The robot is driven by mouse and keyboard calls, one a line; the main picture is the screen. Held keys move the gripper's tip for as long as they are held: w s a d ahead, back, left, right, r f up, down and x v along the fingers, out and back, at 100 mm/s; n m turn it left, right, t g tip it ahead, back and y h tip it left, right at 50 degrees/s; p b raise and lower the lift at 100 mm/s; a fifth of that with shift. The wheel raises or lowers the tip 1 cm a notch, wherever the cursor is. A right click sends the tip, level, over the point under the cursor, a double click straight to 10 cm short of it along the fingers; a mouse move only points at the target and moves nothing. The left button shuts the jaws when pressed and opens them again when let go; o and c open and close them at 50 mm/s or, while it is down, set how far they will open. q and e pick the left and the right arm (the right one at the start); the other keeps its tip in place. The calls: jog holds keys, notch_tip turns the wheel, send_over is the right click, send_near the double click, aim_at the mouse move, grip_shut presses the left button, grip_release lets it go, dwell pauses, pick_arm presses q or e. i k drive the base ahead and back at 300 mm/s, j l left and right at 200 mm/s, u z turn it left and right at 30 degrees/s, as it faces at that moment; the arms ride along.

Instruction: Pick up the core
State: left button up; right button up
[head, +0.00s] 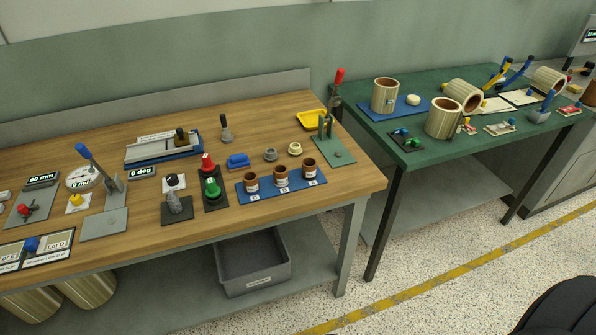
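Several objects look like cores, and I cannot tell which one the task names. Three small brown cylinders with pale labels stand upright on a blue plate (259,197) on the wooden table: a left one (251,184), a middle one (281,177) and a right one (308,170). On the green table, large tan hollow cylinders with brown insides include an upright one at the back left (384,97), an upright one in front (442,119) and one on its side (463,96). Neither of my grippers shows in the head view.
The wooden table (110,160) holds a red-and-green button box (212,188), a lever press (103,184) and a green toggle clamp (337,152). A grey bin (253,265) sits on its lower shelf. Speckled floor (440,270) is open in front.

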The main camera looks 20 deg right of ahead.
aim_at(308, 165)
jog(key=j+z, duration=1.2)
jog(key=k+l, duration=0.05)
jog(key=l, duration=0.05)
